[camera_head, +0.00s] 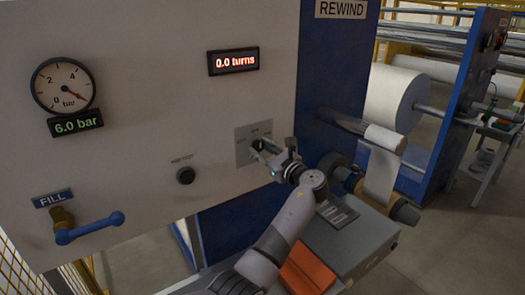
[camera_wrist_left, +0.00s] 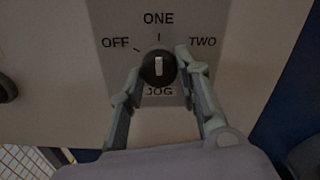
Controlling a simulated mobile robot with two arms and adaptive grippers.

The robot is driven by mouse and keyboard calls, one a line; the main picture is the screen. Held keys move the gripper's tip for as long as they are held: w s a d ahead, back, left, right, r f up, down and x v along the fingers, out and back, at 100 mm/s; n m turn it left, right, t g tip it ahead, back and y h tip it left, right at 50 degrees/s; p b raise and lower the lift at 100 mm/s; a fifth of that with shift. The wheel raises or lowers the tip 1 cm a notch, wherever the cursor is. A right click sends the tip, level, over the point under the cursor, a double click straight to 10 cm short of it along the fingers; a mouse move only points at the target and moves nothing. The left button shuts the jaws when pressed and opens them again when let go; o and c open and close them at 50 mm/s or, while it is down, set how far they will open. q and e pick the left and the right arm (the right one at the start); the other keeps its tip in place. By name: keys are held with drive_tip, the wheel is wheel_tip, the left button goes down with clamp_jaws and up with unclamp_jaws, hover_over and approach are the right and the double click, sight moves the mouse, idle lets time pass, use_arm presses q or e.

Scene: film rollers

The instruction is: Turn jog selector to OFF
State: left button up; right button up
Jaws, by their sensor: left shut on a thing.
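The jog selector is a round black knob with a pale pointer bar (camera_wrist_left: 158,67), on a grey plate marked OFF, ONE, TWO and JOG. In the left wrist view its bar stands upright, in line with the ONE mark. The OFF label (camera_wrist_left: 115,42) is at the upper left of the knob. My left gripper (camera_wrist_left: 158,72) has one finger on each side of the knob and is shut on it. In the head view the left gripper (camera_head: 264,150) covers the knob, and the plate (camera_head: 244,148) shows around it. My right gripper is not in view.
The panel also carries a black button (camera_head: 185,176), a blue FILL lever (camera_head: 90,228), a pressure gauge (camera_head: 63,85) reading 6.0 bar and a display (camera_head: 233,61) showing 0.0 turns. A grey box with an orange part (camera_head: 308,265) is below my left arm. Film rollers (camera_head: 395,98) stand at the right.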

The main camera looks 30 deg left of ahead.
use_arm(q)
drive_tip(key=shift+c, duration=0.2)
drive_tip(key=shift+f+n+b, duration=0.15)
drive_tip(key=shift+n+b, duration=0.65)
drive_tip(key=shift+b, duration=0.05)
drive_tip(key=n+b, duration=0.6)
drive_tip(key=shift+w, duration=0.1)
drive_tip(key=n+b, duration=0.2)
drive_tip(key=shift+n+b, duration=0.4)
drive_tip(key=shift+r+n+b, duration=0.2)
drive_tip(key=shift+n+b, duration=0.5)
drive_tip(key=shift+n, duration=0.2)
drive_tip(key=o, duration=1.1)
drive_tip(key=shift+r, duration=0.1)
drive_tip(key=shift+o, duration=0.2)
